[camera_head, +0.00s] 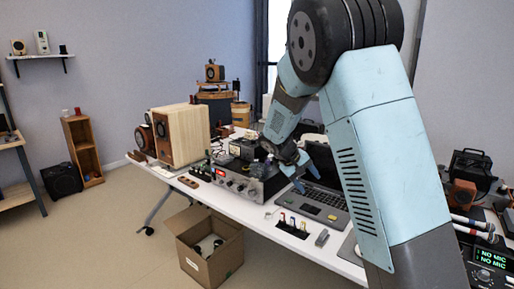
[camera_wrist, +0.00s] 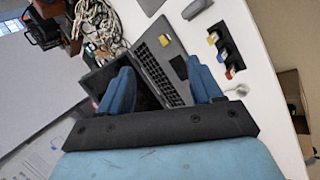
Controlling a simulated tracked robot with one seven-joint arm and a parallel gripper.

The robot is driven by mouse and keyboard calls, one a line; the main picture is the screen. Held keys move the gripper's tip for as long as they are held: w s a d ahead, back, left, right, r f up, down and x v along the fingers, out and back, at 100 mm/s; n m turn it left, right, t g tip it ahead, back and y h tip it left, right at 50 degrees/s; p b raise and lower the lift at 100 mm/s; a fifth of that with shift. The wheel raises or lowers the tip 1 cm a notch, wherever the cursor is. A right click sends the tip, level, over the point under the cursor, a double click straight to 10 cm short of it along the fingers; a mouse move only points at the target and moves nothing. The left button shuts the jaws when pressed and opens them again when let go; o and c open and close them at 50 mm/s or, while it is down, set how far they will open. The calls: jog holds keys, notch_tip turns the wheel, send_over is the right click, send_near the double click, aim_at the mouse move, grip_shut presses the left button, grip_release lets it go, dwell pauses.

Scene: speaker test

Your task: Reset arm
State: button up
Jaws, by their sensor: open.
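My gripper (camera_wrist: 162,90) shows in the wrist view with its two blue fingers spread apart and nothing between them. It is above the open laptop (camera_wrist: 158,65), whose keyboard and dark screen lie beyond the fingers. In the head view my blue and black arm reaches in from the right, and my gripper (camera_head: 297,170) hangs over the table beside the laptop (camera_head: 322,203). The arm hides part of the table and the laptop's right side.
A wooden speaker (camera_head: 188,135) and a silver amplifier (camera_head: 238,184) stand on the white table (camera_head: 262,218). Small coloured connectors (camera_head: 291,225) lie near its front edge. A cardboard box (camera_head: 208,256) sits on the floor. Tangled cables (camera_wrist: 97,22) lie beyond the laptop. Microphones (camera_head: 474,229) are at right.

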jog(key=s+d+r+m+y, duration=0.1)
jog(key=s+d+r+y, duration=0.25)
jog(key=s+r, duration=0.4)
jog(key=s+d+r+m+y, duration=0.2)
jog(key=s+d+r, duration=0.25)
jog(key=s, duration=0.65)
jog(key=s+a+r+t, duration=0.1)
jog(key=s, duration=0.7)
jog(key=s+r+m+t+y, duration=0.1)
jog(key=s+r+t, duration=0.1)
jog(key=s, duration=0.7)
jog(key=shift+s+a+r, duration=0.2)
jog(key=shift+s+a, duration=0.05)
jog(key=shift+a, duration=0.1)
jog(key=shift+y, duration=0.25)
